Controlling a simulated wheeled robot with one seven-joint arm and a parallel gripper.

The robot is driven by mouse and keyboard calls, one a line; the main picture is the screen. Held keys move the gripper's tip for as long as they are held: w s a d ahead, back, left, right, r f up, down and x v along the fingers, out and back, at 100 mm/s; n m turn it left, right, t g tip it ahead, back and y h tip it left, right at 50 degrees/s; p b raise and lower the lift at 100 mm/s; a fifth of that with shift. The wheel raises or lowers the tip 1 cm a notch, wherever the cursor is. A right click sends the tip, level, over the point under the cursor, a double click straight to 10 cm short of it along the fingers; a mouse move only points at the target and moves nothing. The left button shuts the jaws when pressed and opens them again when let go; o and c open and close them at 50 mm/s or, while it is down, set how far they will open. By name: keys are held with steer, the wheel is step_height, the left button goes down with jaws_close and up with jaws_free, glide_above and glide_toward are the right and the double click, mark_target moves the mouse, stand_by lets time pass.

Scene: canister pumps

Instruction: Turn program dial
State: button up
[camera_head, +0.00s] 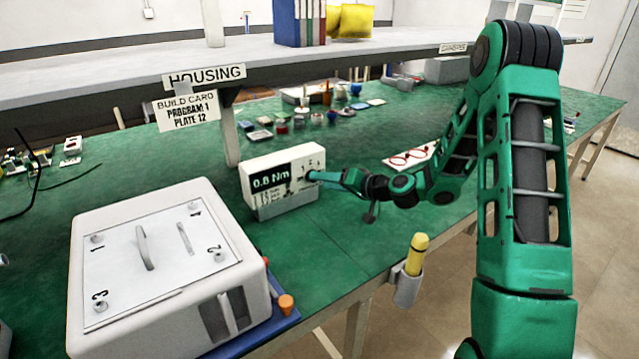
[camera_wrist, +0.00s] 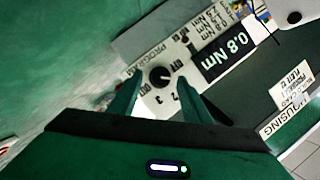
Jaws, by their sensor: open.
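The program dial (camera_wrist: 160,76) is a round black knob on the white face of a controller box (camera_head: 285,205). Its pale pointer mark is small, and I cannot tell which setting it points at. The box's dark display (camera_head: 270,181) reads 0.8 Nm, also in the wrist view (camera_wrist: 226,46). My gripper (camera_wrist: 161,82) is open, with one green finger on each side of the dial. I cannot tell whether the fingers touch it. In the head view my gripper (camera_head: 314,176) is at the right part of the box face and hides the dial.
A build card (camera_head: 187,110) under the shelf reads program 1, plate 12. A large white housing (camera_head: 165,260) stands on the green table to the left front. A yellow-handled tool (camera_head: 418,250) sits in a holder at the table edge. Small parts lie behind the box.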

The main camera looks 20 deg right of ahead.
steer(key=v, duration=0.8)
steer(key=shift+s+d, duration=0.25)
steer(key=s+a+r+n+g+h, duration=0.1)
steer(key=s+a+n+g+h, duration=0.45)
steer(key=s, duration=0.75)
steer(key=s+d+r+m+g+h, duration=0.1)
steer(key=s+d+r, duration=0.15)
steer(key=s, duration=0.25)
steer(key=s+d+r+m+g+h, duration=0.1)
steer(key=s+d+r+m+h, duration=0.15)
steer(key=s, duration=0.35)
steer(key=s+d+m+g, duration=0.2)
steer(key=s+d, duration=0.3)
steer(key=s, duration=0.3)
steer(key=s+d+f+m+g+y, duration=0.1)
steer(key=s+d+m+g, duration=0.1)
steer(key=s+d, duration=0.3)
steer(key=s+m, duration=0.1)
steer(key=s, duration=0.2)
steer(key=shift+s+d+m+g, duration=0.35)
steer(key=shift+d+m, duration=0.05)
